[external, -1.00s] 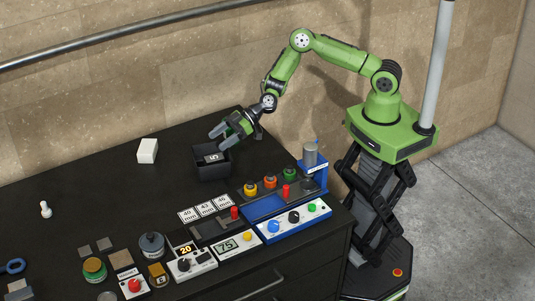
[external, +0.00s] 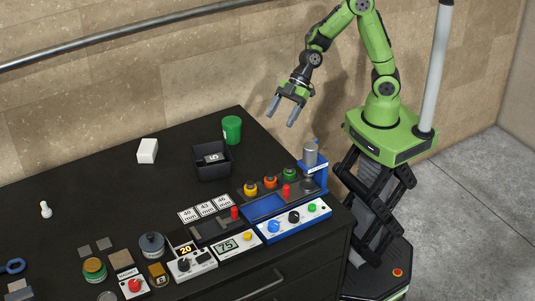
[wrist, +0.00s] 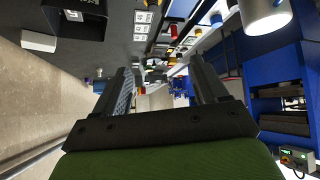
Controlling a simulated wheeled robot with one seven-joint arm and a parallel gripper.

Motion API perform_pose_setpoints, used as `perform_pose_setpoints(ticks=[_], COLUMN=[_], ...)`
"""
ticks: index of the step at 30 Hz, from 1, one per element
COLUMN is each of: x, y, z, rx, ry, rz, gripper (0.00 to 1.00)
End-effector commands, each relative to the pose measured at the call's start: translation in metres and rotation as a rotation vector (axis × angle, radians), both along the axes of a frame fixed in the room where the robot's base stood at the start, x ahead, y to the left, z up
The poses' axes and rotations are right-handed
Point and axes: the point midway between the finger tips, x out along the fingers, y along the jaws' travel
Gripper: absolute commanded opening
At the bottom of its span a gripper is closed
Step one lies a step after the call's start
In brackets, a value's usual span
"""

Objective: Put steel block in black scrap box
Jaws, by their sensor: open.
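The black scrap box (external: 213,172) stands on the dark table at its back right. A light piece marked with a character (external: 213,157) shows inside it; I cannot tell whether it is the steel block or a label. Small flat grey pieces (external: 104,243) lie at the front left, and I cannot tell which thing is the steel block. My gripper (external: 281,118) is open and empty, in the air above and to the right of the box. In the wrist view its two fingers (wrist: 160,68) are apart with nothing between them.
A green can (external: 232,130) stands behind the box and a white block (external: 148,151) stands to its left. A blue press (external: 312,180) and control panels (external: 293,221) line the right front. The table's middle left is mostly clear.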

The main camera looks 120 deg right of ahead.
Motion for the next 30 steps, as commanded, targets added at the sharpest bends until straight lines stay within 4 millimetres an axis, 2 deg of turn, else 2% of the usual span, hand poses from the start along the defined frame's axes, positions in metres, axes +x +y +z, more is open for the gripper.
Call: perform_pose_setpoints(ticks=[1,3,5,6,9,12,13,15,17,24,28,30], x=[-0.018,-0.05,-0.082,-0.104,-0.161,-0.206,-0.216,-0.231,-0.238,-0.238,-0.238,-0.238], y=[0.018,0.035,0.046,0.052,0.059,0.059,0.058,0.057,0.057,0.056,0.056,0.056], z=[0.02,0.042,0.06,0.072,0.094,0.103,0.104,0.105,0.105,0.104,0.085,0.085], rx=[-0.046,-0.088,-0.112,-0.12,-0.102,-0.052,-0.038,-0.011,-0.001,0.001,0.001,0.0], ry=[0.041,0.113,0.161,0.186,0.227,0.258,0.264,0.279,0.287,0.29,0.289,0.289], rz=[0.014,-0.01,-0.055,-0.096,-0.206,-0.301,-0.322,-0.357,-0.37,-0.374,-0.374,-0.373], gripper=[0.73,0.73,0.73,0.73,0.73,0.73,0.73,0.73,0.73,0.73,0.73,0.73])
